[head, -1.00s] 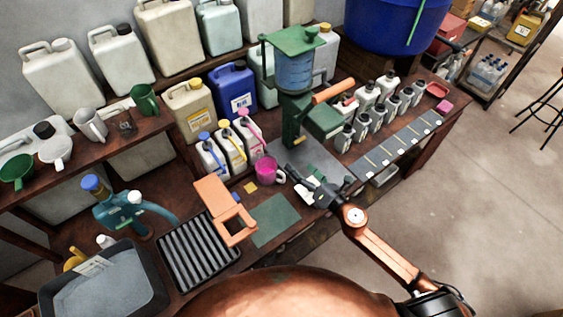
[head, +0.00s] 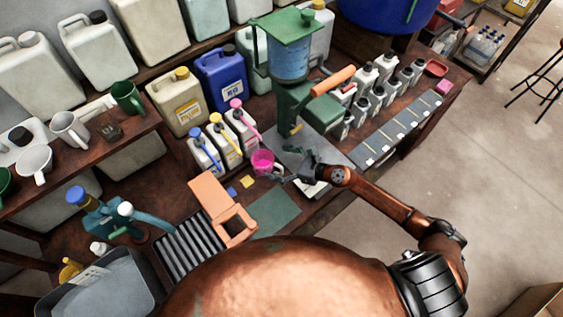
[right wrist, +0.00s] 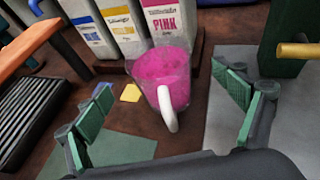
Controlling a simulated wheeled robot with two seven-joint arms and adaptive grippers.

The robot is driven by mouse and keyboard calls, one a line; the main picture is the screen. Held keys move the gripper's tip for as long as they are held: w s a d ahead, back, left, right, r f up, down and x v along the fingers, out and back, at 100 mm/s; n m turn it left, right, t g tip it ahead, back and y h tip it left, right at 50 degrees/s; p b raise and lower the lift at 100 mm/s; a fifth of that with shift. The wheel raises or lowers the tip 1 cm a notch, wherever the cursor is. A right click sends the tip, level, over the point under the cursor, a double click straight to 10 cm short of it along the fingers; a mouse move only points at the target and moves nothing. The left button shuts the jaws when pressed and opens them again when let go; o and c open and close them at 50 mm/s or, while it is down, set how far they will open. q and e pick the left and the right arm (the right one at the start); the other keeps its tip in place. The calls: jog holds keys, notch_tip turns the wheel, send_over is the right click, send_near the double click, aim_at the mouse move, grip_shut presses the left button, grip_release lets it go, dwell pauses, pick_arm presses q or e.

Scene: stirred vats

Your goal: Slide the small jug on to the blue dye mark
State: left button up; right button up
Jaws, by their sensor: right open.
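The small jug (head: 262,161) is clear, with pink liquid and a white handle. It stands upright on the brown bench and shows in the middle of the right wrist view (right wrist: 163,75), its handle turned towards me. The blue dye mark (head: 232,191) is a small flat square left of the jug, beyond the yellow mark (head: 247,181); it is partly visible behind a fingertip in the right wrist view (right wrist: 84,106). My right gripper (head: 284,168) is open, just right of the jug, fingers pointing at it with the jug ahead between them. My left gripper is out of view.
White dye bottles (head: 223,138) stand behind the jug. An orange frame (head: 222,208) and black ribbed rack (head: 190,245) are left of the marks. A green mat (head: 272,213) lies in front. A green dispenser (head: 290,100) stands at right behind.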

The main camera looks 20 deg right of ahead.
jog(key=x, duration=0.5)
jog(key=shift+w+a+f, duration=0.1)
jog(key=shift+w+a, duration=0.05)
jog(key=shift+a, duration=0.1)
jog(key=shift+w+a, duration=0.1)
jog(key=shift+f, duration=0.1)
jog(key=c, duration=0.9)
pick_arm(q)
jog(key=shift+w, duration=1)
pick_arm(e)
jog(key=c, duration=0.5)
